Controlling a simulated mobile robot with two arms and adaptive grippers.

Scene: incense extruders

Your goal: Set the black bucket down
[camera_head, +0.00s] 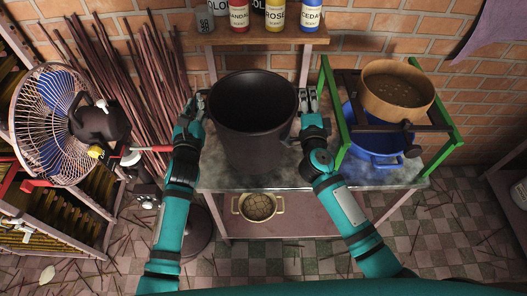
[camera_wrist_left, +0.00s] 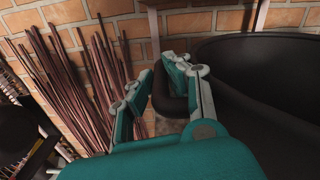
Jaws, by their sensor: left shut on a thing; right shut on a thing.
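The black bucket (camera_head: 252,130) is upright and empty-looking in the middle of the head view, above or on the grey table. I cannot tell whether its base touches the tabletop. My left gripper (camera_head: 198,103) is shut on the bucket's left side near the rim. My right gripper (camera_head: 309,100) is shut on its right side near the rim. In the left wrist view the left gripper's fingers (camera_wrist_left: 178,80) close on a dark handle-like part at the side of the bucket (camera_wrist_left: 262,105).
The grey table (camera_head: 222,181) has a green frame (camera_head: 335,110) at right, with a wooden sieve (camera_head: 398,92) over a blue pot (camera_head: 375,150). A shelf (camera_head: 255,37) with bottles is behind. A fan (camera_head: 65,110) and incense sticks (camera_head: 130,85) are at left.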

